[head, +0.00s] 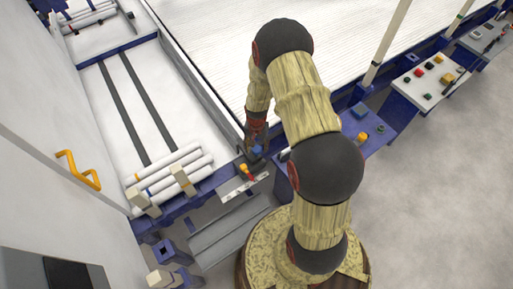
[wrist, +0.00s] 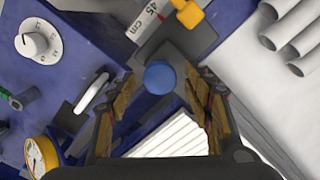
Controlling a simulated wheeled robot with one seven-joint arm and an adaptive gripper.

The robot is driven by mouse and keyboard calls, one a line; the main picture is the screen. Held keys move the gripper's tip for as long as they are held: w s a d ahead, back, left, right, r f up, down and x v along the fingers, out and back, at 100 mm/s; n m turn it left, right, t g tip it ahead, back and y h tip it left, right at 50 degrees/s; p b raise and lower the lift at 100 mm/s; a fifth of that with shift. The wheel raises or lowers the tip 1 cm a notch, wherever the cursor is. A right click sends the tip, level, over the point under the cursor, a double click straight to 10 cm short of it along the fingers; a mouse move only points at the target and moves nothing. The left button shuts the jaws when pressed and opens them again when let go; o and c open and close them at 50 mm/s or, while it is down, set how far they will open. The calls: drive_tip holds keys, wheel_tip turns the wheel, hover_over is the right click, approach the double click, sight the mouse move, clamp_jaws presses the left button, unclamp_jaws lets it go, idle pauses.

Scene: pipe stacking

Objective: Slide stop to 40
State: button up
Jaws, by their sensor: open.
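The slide stop's round blue knob (wrist: 160,77) sits between the fingers of my gripper (wrist: 163,92) in the wrist view. The fingers are open, one on each side, with gaps between them and the knob. A yellow piece (wrist: 189,12) is near the strip's top end. In the head view the strip (head: 240,188) is small and its figures are unreadable.
White pipes (head: 168,176) lie on the rack left of my arm; pipe ends (wrist: 297,35) show in the wrist view. A white dial (wrist: 38,41), a pale handle (wrist: 91,93) and a yellow gauge (wrist: 42,156) are on the blue panel. A button panel (head: 425,80) stands at right.

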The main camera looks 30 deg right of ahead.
drive_tip(key=shift+c, duration=0.5)
drive_tip(key=c, duration=1.1)
clamp_jaws()
